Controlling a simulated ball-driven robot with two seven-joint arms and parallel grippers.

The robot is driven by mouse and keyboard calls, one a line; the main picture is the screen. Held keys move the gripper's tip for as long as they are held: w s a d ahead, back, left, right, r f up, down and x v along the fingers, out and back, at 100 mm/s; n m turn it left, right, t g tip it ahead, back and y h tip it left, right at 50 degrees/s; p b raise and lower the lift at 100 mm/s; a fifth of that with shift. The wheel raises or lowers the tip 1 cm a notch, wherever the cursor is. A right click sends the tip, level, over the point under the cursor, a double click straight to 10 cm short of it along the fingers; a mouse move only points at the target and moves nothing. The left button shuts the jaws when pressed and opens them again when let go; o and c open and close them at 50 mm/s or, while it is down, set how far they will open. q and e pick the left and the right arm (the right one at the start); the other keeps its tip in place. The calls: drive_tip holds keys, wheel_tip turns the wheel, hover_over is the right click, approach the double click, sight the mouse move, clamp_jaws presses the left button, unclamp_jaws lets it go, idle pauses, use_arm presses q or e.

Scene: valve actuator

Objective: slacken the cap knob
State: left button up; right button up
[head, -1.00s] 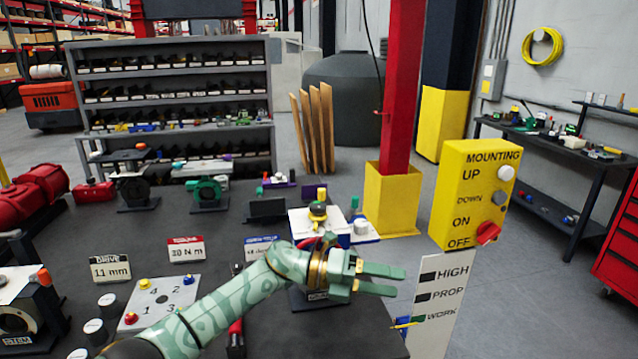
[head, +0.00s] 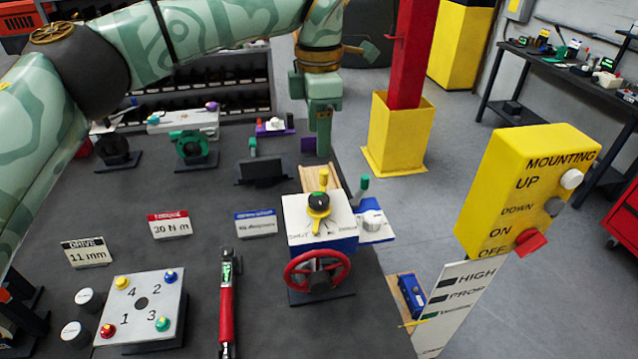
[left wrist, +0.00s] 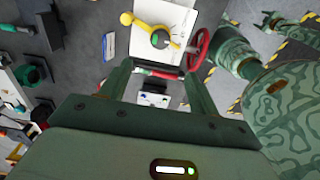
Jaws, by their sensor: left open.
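The valve actuator has a white top (head: 300,212), a blue body and a red handwheel (head: 317,270) on its front. A dark round knob (head: 318,201) with yellow arms sits on the top; it also shows in the left wrist view (left wrist: 160,39). A side unit (head: 375,235) at its right carries a pale knob (head: 372,219) and a green-tipped lever. I cannot tell which knob is the cap knob. My left gripper (head: 321,148) points down behind the actuator, apart from the knobs. Its fingers (left wrist: 155,88) are open and empty in the left wrist view. My right gripper is out of view.
A numbered button plate (head: 143,303), a red-handled torque wrench (head: 227,305) and label cards (head: 170,224) lie left of the actuator. A yellow switch box (head: 525,190) stands to the right. The red post with yellow base (head: 400,135) rises behind the table edge.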

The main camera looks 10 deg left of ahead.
sight(319, 198)
use_arm(q)
wheel_tip(319, 198, down, 13)
drive_tip(key=shift+f+p, duration=0.1)
drive_tip(key=shift+p, duration=0.25)
drive_tip(key=shift+f, duration=0.6)
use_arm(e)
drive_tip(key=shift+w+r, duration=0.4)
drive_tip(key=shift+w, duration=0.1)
use_arm(q)
drive_tip(key=c, duration=1)
